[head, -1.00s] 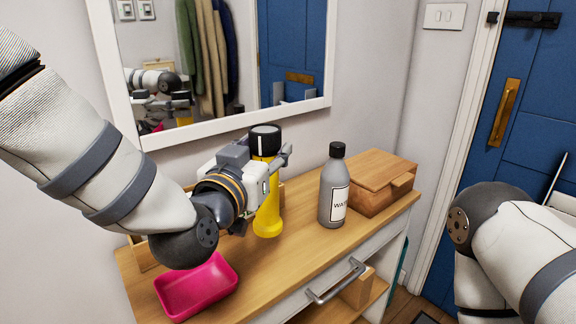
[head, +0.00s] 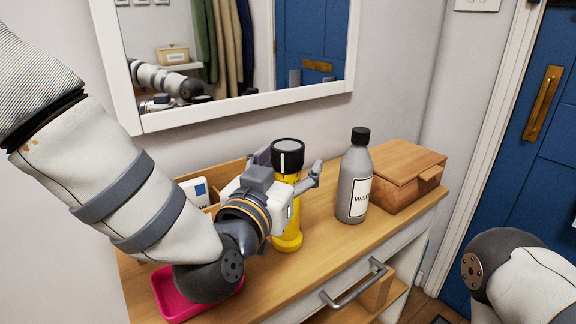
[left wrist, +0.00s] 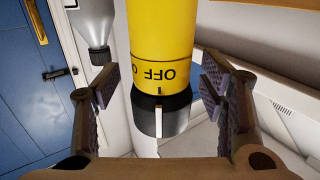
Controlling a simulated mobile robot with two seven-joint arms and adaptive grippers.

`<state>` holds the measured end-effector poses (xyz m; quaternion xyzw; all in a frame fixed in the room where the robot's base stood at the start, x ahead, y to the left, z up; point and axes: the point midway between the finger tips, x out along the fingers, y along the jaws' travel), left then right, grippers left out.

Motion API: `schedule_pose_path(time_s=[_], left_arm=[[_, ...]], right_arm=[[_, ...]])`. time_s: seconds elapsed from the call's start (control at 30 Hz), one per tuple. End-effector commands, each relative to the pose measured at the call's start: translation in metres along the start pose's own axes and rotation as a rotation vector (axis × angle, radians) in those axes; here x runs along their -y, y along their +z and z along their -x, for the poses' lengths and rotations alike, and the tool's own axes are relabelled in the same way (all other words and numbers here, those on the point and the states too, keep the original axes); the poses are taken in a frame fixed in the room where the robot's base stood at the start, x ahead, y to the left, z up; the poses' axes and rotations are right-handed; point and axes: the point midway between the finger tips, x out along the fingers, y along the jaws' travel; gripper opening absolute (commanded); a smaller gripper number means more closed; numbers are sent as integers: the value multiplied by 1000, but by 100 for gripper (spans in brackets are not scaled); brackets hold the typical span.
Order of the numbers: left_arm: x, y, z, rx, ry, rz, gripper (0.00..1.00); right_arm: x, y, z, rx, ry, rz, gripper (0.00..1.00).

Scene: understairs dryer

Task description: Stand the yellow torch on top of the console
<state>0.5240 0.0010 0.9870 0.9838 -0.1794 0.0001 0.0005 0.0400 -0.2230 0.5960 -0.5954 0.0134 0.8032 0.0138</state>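The yellow torch (head: 290,225) stands upright on the wooden console (head: 325,255), its black head up and its yellow base on the top. My left gripper (head: 289,172) is around the torch's upper part from the left, its fingers spread. In the left wrist view the yellow barrel marked OFF and the black head of the torch (left wrist: 160,70) lie between the two fingers of my left gripper (left wrist: 157,90), with a gap showing on each side. My right gripper is out of view; only part of my right arm shows.
A pink tray (head: 175,305) lies at the front left, partly behind my left arm. A framed mirror (head: 240,110) hangs behind. Bare top shows in front of the torch.

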Motion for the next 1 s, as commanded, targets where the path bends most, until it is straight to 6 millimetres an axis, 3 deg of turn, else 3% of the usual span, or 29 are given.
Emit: schedule_pose_path(time_s=[0.17, 0.27, 0.6, 0.7, 1.0], left_arm=[[0, -2, 0, -2, 0, 0, 64], [0, -3, 10, 0, 1, 0, 64], [0, -4, 92, 0, 2, -1, 64], [-1, -10, 110, -11, 1, -6, 64], [0, -2, 120, -1, 1, 1, 64]], right_arm=[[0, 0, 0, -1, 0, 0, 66], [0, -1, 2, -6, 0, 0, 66], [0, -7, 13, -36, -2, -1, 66], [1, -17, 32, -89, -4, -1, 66], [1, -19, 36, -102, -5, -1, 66]])
